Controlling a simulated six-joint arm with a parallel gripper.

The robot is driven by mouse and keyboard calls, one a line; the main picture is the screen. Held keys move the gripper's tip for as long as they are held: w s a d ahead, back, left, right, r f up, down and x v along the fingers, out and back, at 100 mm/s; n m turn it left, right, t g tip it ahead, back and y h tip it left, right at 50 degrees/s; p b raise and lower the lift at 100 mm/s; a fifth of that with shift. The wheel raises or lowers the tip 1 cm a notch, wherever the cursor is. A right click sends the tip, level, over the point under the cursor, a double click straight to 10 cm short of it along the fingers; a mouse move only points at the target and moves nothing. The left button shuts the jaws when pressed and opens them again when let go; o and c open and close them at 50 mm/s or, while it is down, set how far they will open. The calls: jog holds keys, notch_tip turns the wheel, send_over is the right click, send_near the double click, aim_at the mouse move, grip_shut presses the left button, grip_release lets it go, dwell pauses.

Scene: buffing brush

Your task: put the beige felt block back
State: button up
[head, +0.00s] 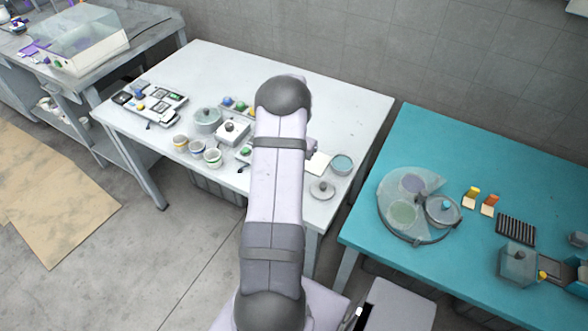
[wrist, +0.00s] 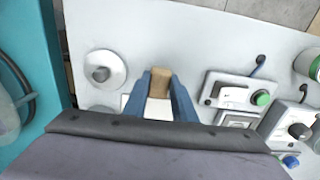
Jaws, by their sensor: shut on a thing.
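My gripper (wrist: 161,84) shows in the wrist view with two blue fingers. It is shut on the beige felt block (wrist: 160,82), which sits between the fingertips. The block is over or on the white table (wrist: 200,40); I cannot tell whether it touches the surface. A pale square pad (wrist: 126,102) lies just left of the fingers, partly hidden by them. The pad also shows in the head view (head: 318,163), right of my arm. In the head view my arm hides the block and the fingers.
A round grey lid with a knob (wrist: 104,70) lies left of the gripper. A switch box with a green button (wrist: 235,92) stands to the right.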

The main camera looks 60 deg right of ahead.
jog(key=shift+f, duration=0.5)
jog(key=shift+f, duration=0.15)
jog(key=o, duration=1.1)
notch_tip(320, 180, up, 12)
jog(key=b, duration=0.3)
jog(key=shift+r+b, duration=0.2)
jog(key=shift+b, duration=0.15)
